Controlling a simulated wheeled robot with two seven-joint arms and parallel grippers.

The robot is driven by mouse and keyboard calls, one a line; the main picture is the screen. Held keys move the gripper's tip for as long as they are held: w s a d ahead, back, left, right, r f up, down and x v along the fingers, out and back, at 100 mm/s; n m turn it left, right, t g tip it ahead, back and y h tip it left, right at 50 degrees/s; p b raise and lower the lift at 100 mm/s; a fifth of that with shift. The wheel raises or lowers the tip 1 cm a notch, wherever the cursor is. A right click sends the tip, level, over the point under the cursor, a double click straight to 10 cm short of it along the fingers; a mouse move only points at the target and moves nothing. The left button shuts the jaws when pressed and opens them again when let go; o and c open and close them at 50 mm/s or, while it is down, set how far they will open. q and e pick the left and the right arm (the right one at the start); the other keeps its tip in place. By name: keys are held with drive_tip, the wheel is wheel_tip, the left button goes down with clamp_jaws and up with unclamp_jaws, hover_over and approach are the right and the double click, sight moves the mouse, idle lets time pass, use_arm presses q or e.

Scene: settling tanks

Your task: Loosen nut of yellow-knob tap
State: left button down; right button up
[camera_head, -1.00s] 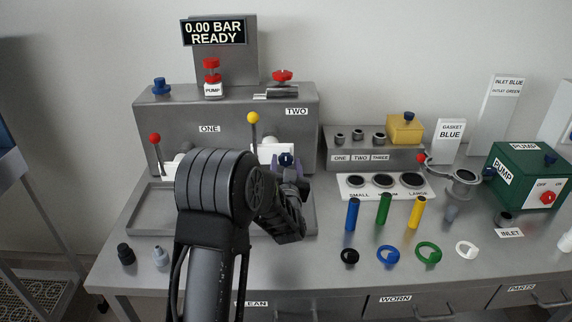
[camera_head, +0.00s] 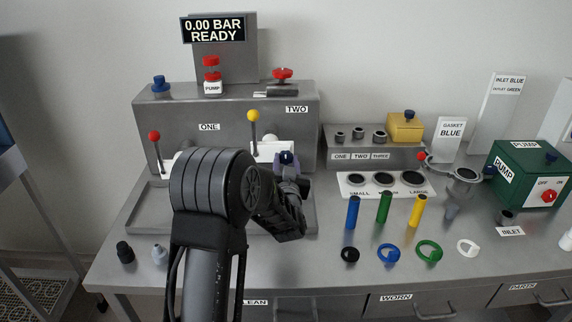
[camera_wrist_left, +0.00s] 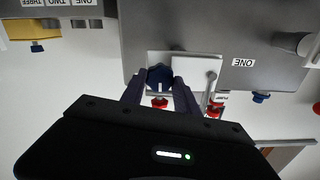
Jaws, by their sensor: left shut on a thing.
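The yellow-knob tap (camera_head: 254,130) stands upright at the front of the grey box, beside the label TWO, its yellow knob (camera_head: 253,115) on top. Its white body (camera_head: 268,150) also shows in the left wrist view (camera_wrist_left: 190,64). A dark blue nut (camera_head: 287,157) sits at the right side of this body; it also shows in the left wrist view (camera_wrist_left: 159,76). My left gripper (camera_head: 289,170) is shut on this nut, with one finger on each side in the left wrist view (camera_wrist_left: 159,88). My forearm hides part of the tray below. My right gripper is not in view.
A red-knob tap (camera_head: 156,148) stands to the left, near label ONE. A metal tray (camera_head: 146,212) lies under the taps. Gaskets, coloured cylinders and a green pump (camera_head: 523,172) occupy the right.

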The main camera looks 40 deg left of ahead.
use_arm(q)
drive_tip(key=n+b, duration=0.2)
drive_tip(key=b, duration=0.1)
drive_tip(key=n+b, duration=0.2)
drive_tip(key=b, duration=0.2)
drive_tip(key=n+b, duration=0.2)
drive_tip(key=b, duration=0.2)
drive_tip(key=shift+f+n, duration=0.3)
drive_tip(key=shift+f, duration=0.05)
drive_tip(key=n+b, duration=0.8)
drive_tip(key=b, duration=0.2)
drive_tip(key=shift+s, duration=0.1)
drive_tip(key=shift+r+n+b, duration=0.2)
drive_tip(key=shift+n+b, duration=1.05)
drive_tip(key=shift+n, duration=0.25)
drive_tip(key=shift+r, duration=0.1)
drive_tip(key=c, duration=0.9)
unclamp_jaws()
drive_tip(key=v, duration=0.7)
drive_tip(key=shift+s+d, duration=0.2)
drive_tip(key=shift+s, duration=0.1)
